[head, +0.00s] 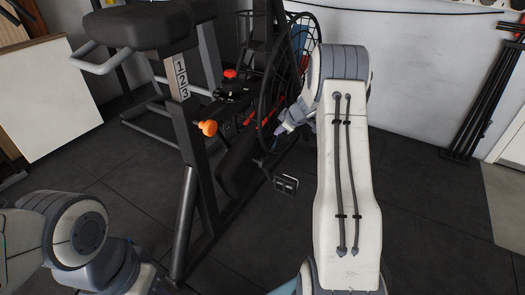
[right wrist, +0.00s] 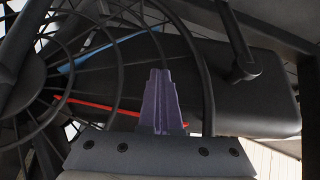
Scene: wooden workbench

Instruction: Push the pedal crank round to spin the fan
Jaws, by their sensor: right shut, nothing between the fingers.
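The fan bike stands in the middle of the head view, with its round black wire fan cage (head: 268,85) at the front. A pedal (head: 286,184) hangs low on the crank, right of the dark housing. My right gripper (head: 281,129) is shut and empty, above the pedal and beside the cage, apart from the pedal. In the right wrist view its purple fingers (right wrist: 160,92) are together in front of the dark housing (right wrist: 225,85). A dark bar with a rounded end (right wrist: 239,45), seemingly the crank arm, is to their right. My left gripper is out of view.
The bike's black seat (head: 130,28), an orange knob (head: 208,127) and the frame post are left of the fan. A white board (head: 45,95) leans at far left. Dark floor (head: 430,215) is free on the right, with black rods (head: 485,100) against the wall.

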